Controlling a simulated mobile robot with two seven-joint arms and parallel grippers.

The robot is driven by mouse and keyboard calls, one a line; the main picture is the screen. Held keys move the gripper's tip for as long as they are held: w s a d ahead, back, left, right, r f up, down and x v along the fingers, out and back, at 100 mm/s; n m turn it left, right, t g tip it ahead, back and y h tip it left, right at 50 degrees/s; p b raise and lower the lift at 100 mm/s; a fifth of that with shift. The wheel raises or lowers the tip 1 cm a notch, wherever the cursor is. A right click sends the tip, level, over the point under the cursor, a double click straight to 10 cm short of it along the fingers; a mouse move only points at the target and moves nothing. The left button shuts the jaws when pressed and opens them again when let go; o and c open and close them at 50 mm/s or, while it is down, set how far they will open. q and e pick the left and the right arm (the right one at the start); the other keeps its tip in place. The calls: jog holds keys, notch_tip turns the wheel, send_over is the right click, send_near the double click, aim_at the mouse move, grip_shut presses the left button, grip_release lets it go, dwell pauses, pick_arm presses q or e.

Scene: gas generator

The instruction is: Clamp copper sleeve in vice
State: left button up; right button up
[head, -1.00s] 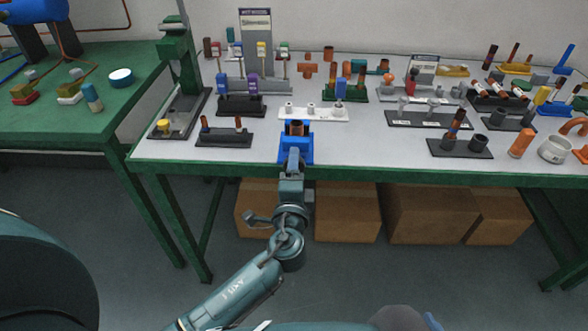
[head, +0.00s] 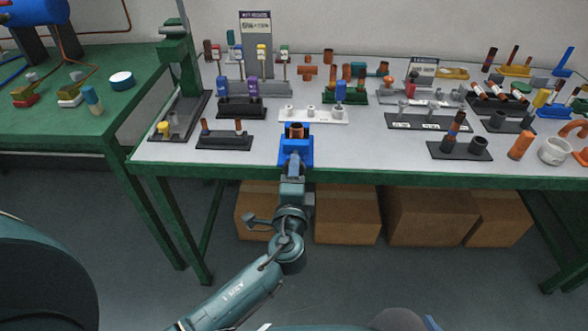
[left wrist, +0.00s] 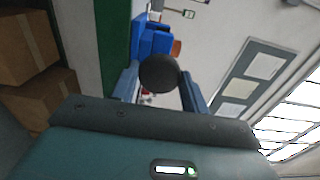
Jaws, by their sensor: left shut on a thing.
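The blue vice (head: 306,156) stands at the front edge of the white-topped table; it also shows in the left wrist view (left wrist: 150,38). The copper sleeve (head: 297,131) is upright at the vice's jaws; whether the jaws press on it is too small to tell. Part of it shows orange-brown beside the blue vice in the left wrist view (left wrist: 177,47). My left gripper (head: 293,170) is at the front of the vice, shut on the round dark knob of the vice's handle (left wrist: 158,73), with one finger on each side. My right gripper is not in view.
A black stand (head: 224,141) with two copper-tipped pegs is left of the vice. A white holder (head: 300,114) stands just behind it. Several stands fill the table's back and right. Cardboard boxes (head: 347,215) sit below.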

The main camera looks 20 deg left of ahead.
pick_arm(q)
jog(key=shift+r+m+p, duration=0.1)
jog(key=shift+m+p, duration=0.5)
jog(key=shift+m, duration=0.8)
jog(key=shift+m+p, duration=0.95)
jog(key=shift+m, duration=0.15)
jog(key=o, duration=1)
